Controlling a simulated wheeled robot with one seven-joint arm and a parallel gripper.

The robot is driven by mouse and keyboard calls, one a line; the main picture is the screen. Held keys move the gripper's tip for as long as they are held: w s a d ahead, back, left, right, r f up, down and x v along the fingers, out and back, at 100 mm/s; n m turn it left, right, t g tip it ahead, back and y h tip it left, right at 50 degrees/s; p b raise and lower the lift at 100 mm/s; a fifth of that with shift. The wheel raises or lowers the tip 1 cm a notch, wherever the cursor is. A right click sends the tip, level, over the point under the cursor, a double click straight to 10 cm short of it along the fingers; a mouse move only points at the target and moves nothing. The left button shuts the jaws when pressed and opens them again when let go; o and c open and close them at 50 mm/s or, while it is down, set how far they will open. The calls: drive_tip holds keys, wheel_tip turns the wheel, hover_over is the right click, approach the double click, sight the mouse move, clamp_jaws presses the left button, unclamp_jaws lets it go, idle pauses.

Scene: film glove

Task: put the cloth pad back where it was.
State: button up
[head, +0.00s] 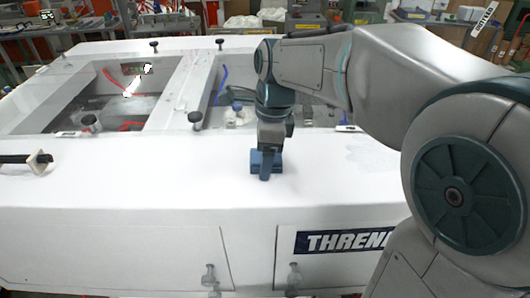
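My gripper (266,172) points straight down at the white top of the machine, in the middle of the head view. A small blue block-like piece (276,161), which may be the cloth pad, is at its fingertips, at or just above the white top. One finger shows in front of the blue piece. The far finger is hidden, so I cannot tell whether the gripper is shut on it.
The white machine top (150,190) is mostly clear around my gripper. Behind is a framed opening with cables and black knobs (195,117). A black-handled piece (25,159) lies at left. Cluttered benches stand at the back.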

drive_tip(key=shift+r, duration=0.1)
wheel_tip(320, 180, up, 12)
drive_tip(key=d, duration=0.1)
drive_tip(key=shift+d, duration=0.25)
idle(1.5)
